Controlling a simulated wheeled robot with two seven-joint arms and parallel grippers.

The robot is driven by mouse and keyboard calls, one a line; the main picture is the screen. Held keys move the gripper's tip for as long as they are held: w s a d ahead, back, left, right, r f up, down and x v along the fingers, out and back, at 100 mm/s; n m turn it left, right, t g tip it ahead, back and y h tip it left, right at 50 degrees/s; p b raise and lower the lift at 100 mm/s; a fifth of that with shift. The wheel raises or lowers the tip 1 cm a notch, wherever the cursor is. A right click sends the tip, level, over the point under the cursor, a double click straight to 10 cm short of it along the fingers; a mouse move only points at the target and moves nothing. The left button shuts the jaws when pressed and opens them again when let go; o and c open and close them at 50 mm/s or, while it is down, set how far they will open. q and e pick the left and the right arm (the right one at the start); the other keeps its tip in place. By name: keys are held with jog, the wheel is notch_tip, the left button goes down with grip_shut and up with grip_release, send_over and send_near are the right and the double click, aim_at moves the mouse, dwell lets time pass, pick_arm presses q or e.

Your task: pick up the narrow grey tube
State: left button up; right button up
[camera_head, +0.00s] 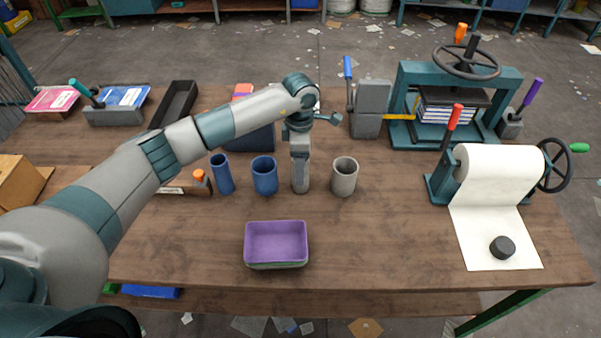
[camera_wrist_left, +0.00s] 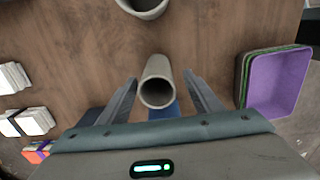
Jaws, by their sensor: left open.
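The narrow grey tube (camera_wrist_left: 157,68) stands upright between the fingers of my left gripper (camera_wrist_left: 160,78) in the left wrist view, with its open mouth facing the camera. The fingers are open, one on each side, with a gap showing by the tube. In the head view my left gripper (camera_head: 300,150) points down at the tube (camera_head: 300,186), which is partly hidden behind it. A wide grey tube (camera_head: 344,178) stands just right of it, and a wide blue tube (camera_head: 264,178) just left. My right gripper is not in view.
A narrow blue tube (camera_head: 222,174) stands farther left. A purple-lined tray (camera_head: 277,262) sits at the table's front. A teal press (camera_head: 400,100) and a paper roll (camera_head: 495,172) stand at the right. The wooden table is clear between tray and paper.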

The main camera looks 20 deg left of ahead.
pick_arm(q)
jog(key=shift+f+p, duration=0.65)
jog(key=shift+p, duration=0.15)
notch_tip(320, 180, down, 3)
jog(key=shift+w+p, duration=0.15)
jog(key=shift+p, duration=0.65)
jog(key=shift+w+f, duration=0.1)
jog(key=shift+f, duration=0.35)
jog(key=c, duration=1.1)
jog(key=shift+r, duration=0.15)
